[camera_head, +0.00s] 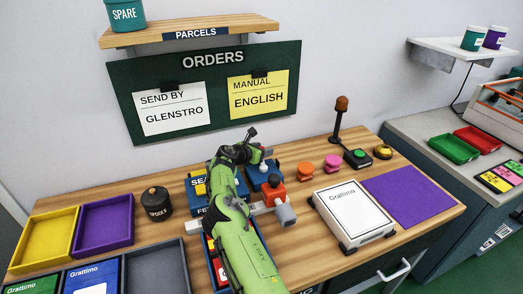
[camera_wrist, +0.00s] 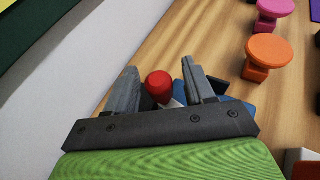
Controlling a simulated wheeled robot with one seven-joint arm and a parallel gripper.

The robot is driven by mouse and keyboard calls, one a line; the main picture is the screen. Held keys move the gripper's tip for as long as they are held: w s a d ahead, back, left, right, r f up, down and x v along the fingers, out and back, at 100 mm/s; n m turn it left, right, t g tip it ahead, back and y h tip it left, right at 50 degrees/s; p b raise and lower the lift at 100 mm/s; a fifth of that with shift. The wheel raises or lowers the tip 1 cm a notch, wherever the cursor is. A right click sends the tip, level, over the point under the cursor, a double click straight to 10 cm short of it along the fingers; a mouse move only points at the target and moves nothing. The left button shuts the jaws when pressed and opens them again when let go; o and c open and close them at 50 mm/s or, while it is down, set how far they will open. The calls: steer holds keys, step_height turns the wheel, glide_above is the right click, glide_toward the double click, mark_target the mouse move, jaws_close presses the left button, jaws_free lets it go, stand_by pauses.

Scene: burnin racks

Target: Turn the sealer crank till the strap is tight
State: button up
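The sealer (camera_head: 201,190) is a blue unit on the wooden bench, labelled in part "SEA". My green arm hides much of it in the head view. A red knob (camera_wrist: 158,85), which looks like the crank handle, shows between the fingers in the wrist view. My gripper (camera_wrist: 161,75) is open, with a gap on each side of the knob; I cannot tell whether the knob lies at fingertip depth. In the head view, my gripper (camera_head: 258,146) is over the back of the blue units. The strap and its tightness cannot be made out.
A black spool (camera_head: 156,201) and yellow and purple trays (camera_head: 103,224) stand left. Orange (camera_head: 305,167) and pink (camera_head: 332,162) knobs, a boxed Grattimo parcel (camera_head: 352,211) and a lamp post (camera_head: 338,120) are right. The orders board (camera_head: 205,90) is on the wall behind.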

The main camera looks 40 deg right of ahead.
steer(key=p+v, duration=0.2)
steer(key=v, duration=1.3)
steer(key=shift+a+p, duration=0.4)
steer(key=shift+d+r, duration=0.1)
